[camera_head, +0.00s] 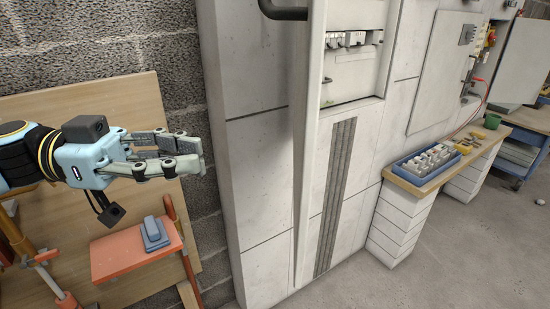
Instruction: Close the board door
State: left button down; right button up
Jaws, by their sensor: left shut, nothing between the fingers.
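The board door (306,150) is a tall pale panel. It stands swung out toward me and shows almost edge-on, left of the open board. A dark bar-like handle (284,10) sticks out on its left side at the top edge of the view. Inside the board, a row of breakers (346,40) shows, with grey ribbed trunking (336,195) running down below. My left gripper (196,156) is shut and empty, left of the door and apart from it. My right gripper is out of view.
At right, a bench (410,186) carries a blue tray (400,172) of pale parts. Grey floor (440,265) is clear at lower right.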

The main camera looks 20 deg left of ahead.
aim_at(301, 162)
pick_arm(q)
jog(key=p+x, duration=0.1)
jog(key=x, duration=0.8)
jog(key=shift+r, duration=0.15)
jog(key=shift+x, duration=0.8)
jog(key=shift+w, duration=0.1)
